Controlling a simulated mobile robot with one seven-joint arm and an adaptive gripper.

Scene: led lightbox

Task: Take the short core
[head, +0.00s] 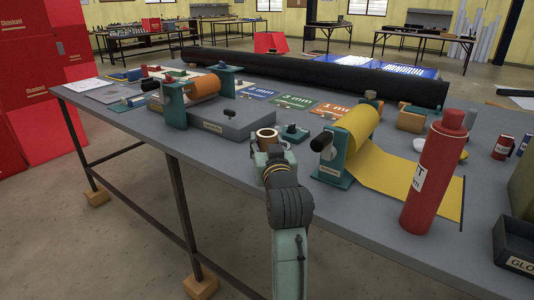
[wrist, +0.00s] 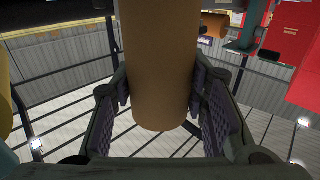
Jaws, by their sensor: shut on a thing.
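The short core, a brown cardboard tube (wrist: 158,70), fills the middle of the wrist view between the two finger pads. My gripper (wrist: 160,100) is shut on it, with one pad against each side. In the head view the open end of the core (head: 267,134) shows above my gripper (head: 268,148), near the front edge of the grey table (head: 250,163). My gripper and arm hide the lower part of the core there. I cannot tell whether the core touches the table.
A grey machine with an orange roll (head: 204,88) stands to the left. A yellow roll on a teal stand (head: 345,145) is close on the right, with its yellow sheet spread out. A red bottle (head: 432,175) stands farther right. A long black roll (head: 330,78) lies behind.

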